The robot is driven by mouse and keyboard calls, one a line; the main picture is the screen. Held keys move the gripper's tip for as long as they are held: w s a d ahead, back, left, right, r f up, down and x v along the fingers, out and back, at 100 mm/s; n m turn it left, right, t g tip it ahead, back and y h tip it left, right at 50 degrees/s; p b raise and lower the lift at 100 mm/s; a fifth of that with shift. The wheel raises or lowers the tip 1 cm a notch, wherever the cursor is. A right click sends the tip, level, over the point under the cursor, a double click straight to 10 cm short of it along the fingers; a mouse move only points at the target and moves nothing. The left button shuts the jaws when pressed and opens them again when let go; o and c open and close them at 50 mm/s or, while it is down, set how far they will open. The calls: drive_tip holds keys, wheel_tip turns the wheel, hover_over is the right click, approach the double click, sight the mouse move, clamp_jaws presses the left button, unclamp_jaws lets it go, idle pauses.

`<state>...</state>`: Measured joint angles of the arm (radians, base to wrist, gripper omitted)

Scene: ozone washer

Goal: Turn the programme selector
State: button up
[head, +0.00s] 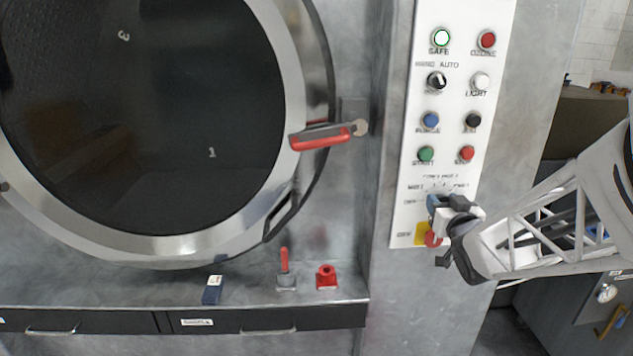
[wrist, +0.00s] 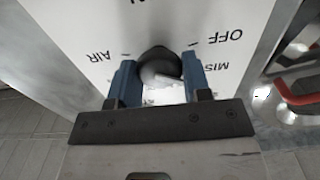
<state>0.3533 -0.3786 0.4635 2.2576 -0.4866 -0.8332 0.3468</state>
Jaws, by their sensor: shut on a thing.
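The programme selector is a dark round knob (wrist: 156,62) on a white panel face in the wrist view, with a pale mark on its lower part. My gripper (wrist: 160,76) has its two blue fingers on either side of the knob, shut on it. Printed words AIR, OFF and a partly cut-off MIS surround the knob. In the head view my gripper (head: 440,205) is at the lower part of the white control panel (head: 408,150) and hides the selector there.
Above are several buttons and a black HAND AUTO switch (head: 436,81). A yellow plate with a red knob (head: 432,239) sits close below my gripper. Left are the round door (head: 150,110), its red handle (head: 321,138), and a shelf with a blue box (head: 212,291), a red-handled lever (head: 285,266) and a red fitting (head: 327,276).

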drive_tip(key=shift+m, duration=0.4)
drive_tip(key=shift+d+m, duration=0.15)
drive_tip(key=shift+m, duration=3.35)
drive_tip(key=o, duration=0.9)
drive_tip(key=shift+s, duration=0.1)
drive_tip(key=shift+s, duration=3.8)
